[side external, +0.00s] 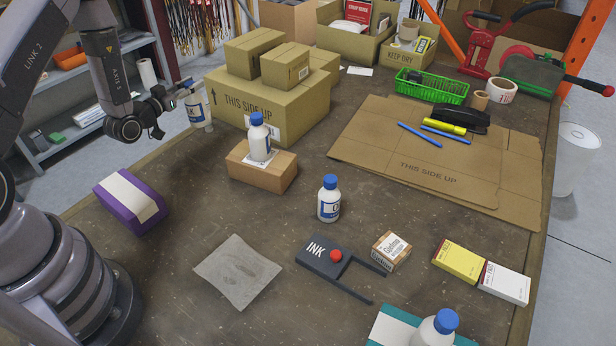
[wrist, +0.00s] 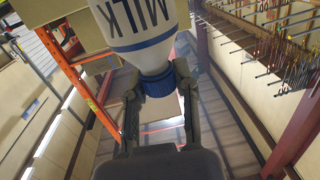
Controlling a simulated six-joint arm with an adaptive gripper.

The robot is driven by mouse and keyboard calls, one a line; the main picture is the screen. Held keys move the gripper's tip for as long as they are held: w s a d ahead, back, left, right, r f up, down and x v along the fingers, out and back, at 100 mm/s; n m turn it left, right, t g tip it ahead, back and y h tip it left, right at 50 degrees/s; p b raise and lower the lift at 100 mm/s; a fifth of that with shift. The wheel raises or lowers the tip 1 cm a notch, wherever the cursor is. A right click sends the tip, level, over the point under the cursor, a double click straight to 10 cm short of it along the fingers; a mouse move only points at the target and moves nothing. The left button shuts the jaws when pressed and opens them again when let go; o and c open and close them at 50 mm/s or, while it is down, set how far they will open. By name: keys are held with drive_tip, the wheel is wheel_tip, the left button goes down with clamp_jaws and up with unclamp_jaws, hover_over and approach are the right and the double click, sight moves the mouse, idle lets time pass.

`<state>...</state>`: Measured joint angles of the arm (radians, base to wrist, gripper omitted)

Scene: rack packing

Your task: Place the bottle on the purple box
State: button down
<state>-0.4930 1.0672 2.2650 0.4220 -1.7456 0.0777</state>
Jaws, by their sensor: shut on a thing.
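My gripper (side external: 182,92) is at the left, beyond the table's left edge and above the floor. It is shut on a white bottle (side external: 196,112), around its blue cap. In the wrist view the fingers (wrist: 160,88) grip the cap, and the bottle (wrist: 138,22) shows the word MILK. The purple box (side external: 118,216) with a pale band lies at the table's left edge, nearer the camera than the held bottle. The box's top is bare, and the box is out of the wrist view.
Similar bottles stand on a small brown box (side external: 260,181), on the table (side external: 329,204) and on a teal box (side external: 383,326). A large carton stack (side external: 262,112) stands near the held bottle.

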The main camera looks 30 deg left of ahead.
drive_tip(key=y, duration=0.1)
drive_tip(key=n, duration=0.1)
drive_tip(key=y, duration=0.1)
drive_tip(key=shift+a+f+n+y, duration=0.25)
drive_tip(key=shift+n+y, duration=0.05)
drive_tip(key=s+d+r+n+g+y, duration=0.1)
drive_tip(key=s+r+n+g+y, duration=0.2)
drive_tip(key=s+n+g+y, duration=0.6)
drive_tip(key=s+r+n+g+y, duration=0.2)
drive_tip(key=s+n+g+y, duration=0.45)
drive_tip(key=s+g, duration=0.65)
wheel_tip(320, 180, down, 8)
drive_tip(key=s+n+t+h, duration=0.1)
drive_tip(key=s+n, duration=0.1)
drive_tip(key=shift+s+d, duration=0.15)
drive_tip(key=shift+s, duration=0.2)
drive_tip(key=shift+h, duration=0.25)
drive_tip(key=c, duration=0.8)
unclamp_jaws()
drive_tip(key=shift+c, duration=0.2)
